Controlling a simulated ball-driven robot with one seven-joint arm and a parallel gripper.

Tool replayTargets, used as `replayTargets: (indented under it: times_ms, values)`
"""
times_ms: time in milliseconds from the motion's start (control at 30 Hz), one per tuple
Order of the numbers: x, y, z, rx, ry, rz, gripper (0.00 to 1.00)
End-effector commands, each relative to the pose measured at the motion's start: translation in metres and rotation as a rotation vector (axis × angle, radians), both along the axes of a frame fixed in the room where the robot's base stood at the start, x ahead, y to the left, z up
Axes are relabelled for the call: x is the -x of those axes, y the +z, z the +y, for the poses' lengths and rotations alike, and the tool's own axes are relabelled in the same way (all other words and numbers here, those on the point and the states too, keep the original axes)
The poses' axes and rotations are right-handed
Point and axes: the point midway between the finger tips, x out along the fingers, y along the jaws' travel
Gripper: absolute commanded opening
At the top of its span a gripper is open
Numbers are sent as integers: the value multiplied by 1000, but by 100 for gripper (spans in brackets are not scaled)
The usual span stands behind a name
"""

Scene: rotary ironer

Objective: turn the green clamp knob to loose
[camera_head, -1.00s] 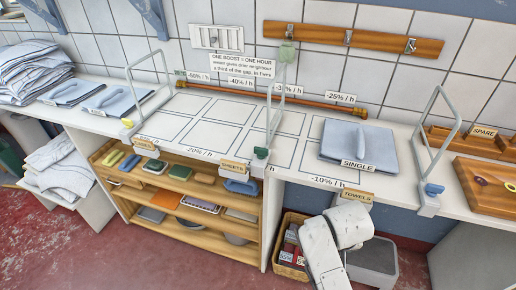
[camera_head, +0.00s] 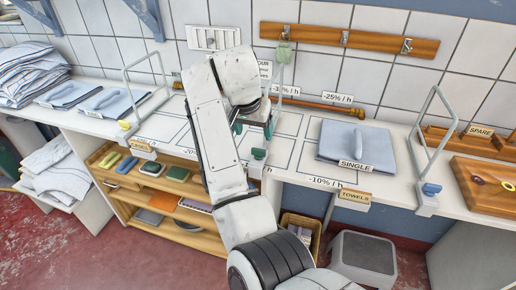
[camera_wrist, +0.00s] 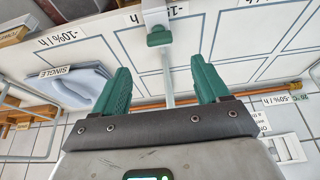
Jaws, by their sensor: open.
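The green clamp knob (camera_head: 258,153) sits at the front edge of the counter, at the foot of a grey wire frame. In the wrist view the knob (camera_wrist: 159,37) is at the top middle, beyond the fingertips and roughly centred between them. My gripper (camera_head: 253,128) is just behind and above the knob in the head view. Its two green fingers (camera_wrist: 162,75) are apart with nothing between them but the view of the frame's upright. The fingers do not appear to touch the knob. My arm hides part of the counter.
A yellow knob (camera_head: 125,125) and a blue knob (camera_head: 431,189) sit at other frames along the counter edge. A folded grey cloth labelled SINGLE (camera_head: 356,142) lies to the right. A wooden hook rail (camera_head: 375,40) is on the wall. A grey step stool (camera_head: 364,256) stands on the floor.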

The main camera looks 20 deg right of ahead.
Motion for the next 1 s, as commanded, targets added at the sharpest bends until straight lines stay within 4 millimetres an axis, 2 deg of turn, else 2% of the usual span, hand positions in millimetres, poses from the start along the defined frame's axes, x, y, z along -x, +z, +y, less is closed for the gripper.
replayTargets:
  times_ms: [600, 767, 1000]
  values:
    - [-28, -87, -22, 1, 1, 3, 74]
    - [-31, -96, -24, 0, 1, 1, 74]
    - [-32, -98, -24, 0, 1, 0, 74]
